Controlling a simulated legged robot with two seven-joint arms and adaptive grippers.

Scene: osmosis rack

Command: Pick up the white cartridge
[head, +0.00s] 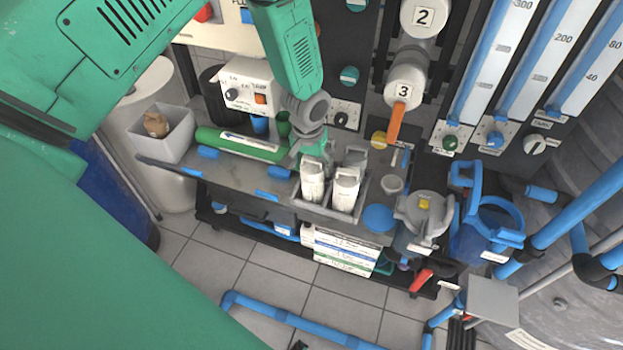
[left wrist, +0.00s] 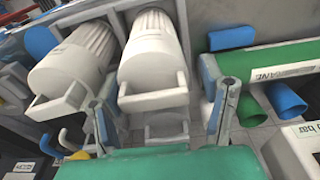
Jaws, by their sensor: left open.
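Two white cartridges stand side by side in a grey holder (head: 325,211) on the bench, the left one (head: 312,184) and the right one (head: 345,191). Greyer cartridge-like parts (head: 354,160) stand behind them. My left gripper (head: 313,158) is at the back of the left white cartridge. In the left wrist view the gripper (left wrist: 155,92) has its fingers spread, with a ribbed white cartridge (left wrist: 152,50) and its square handle in line between them. A second cartridge (left wrist: 72,66) lies left of the left finger. I see no grip on either. My right gripper is not in view.
A green cylinder (head: 240,144) lies on the bench left of the holder. A grey bin (head: 165,138) stands at its left end. A small cup (head: 391,184), blue lid (head: 379,218) and grey-capped filter housing (head: 424,215) are to the right. Panel gauges rise behind.

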